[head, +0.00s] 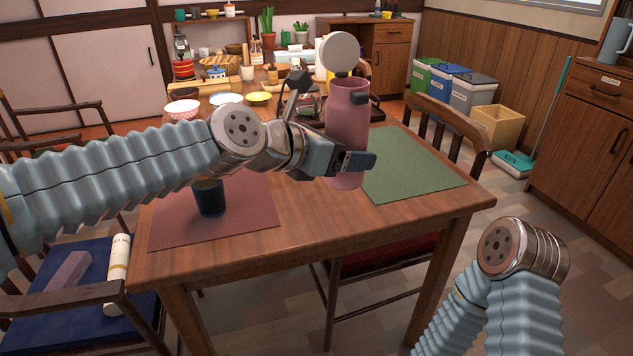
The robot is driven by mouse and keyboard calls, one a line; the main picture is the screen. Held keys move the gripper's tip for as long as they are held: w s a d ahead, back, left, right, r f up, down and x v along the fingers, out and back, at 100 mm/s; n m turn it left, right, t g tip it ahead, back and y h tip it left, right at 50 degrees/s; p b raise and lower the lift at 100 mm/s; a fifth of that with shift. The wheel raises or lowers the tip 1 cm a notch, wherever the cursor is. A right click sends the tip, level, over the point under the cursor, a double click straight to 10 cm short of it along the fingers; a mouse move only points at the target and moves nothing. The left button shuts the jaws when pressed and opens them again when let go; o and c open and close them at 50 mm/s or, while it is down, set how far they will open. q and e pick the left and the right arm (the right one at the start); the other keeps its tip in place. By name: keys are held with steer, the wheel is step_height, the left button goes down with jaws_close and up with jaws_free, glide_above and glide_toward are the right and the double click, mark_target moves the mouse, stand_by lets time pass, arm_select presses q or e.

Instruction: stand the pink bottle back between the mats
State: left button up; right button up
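The red mat (240,225) lies to the left and the green mat (415,172) to the right. The bottle overlaps the green mat's left side in the picture. My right arm shows at lower right, its gripper out of view.
A dark cup (208,199) stands on the red mat. Several bowls, including a yellow one (259,98), and jars crowd the table's far end. A chair (450,130) stands at the right edge. The wooden strip (315,215) between the mats is clear in front.

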arm_select(q)
steer(key=w+a+f+b, duration=0.1)
steer(key=w+f, duration=0.2)
steer(key=w+a+f+b, duration=0.2)
steer(key=w+f, duration=0.1)
steer(key=w, duration=0.1)
steer(key=w+a+f+b, duration=0.1)
steer(key=w+f+b, duration=0.1)
steer(key=w, duration=0.2)
steer(key=shift+w+a+f, duration=0.15)
steer(key=shift+w+f, duration=0.05)
steer(key=shift+f, duration=0.2)
steer(key=f+b, duration=0.1)
steer(key=f, duration=0.2)
steer(key=shift+w+a+f+b, duration=0.15)
steer(key=shift+w+f+b, duration=0.15)
steer(key=shift+w+b, duration=0.05)
steer(key=shift+f, duration=0.15)
arm_select(e)
step_height(320, 180, down, 7)
steer(key=d, duration=0.2)
steer(key=shift+w, duration=0.4)
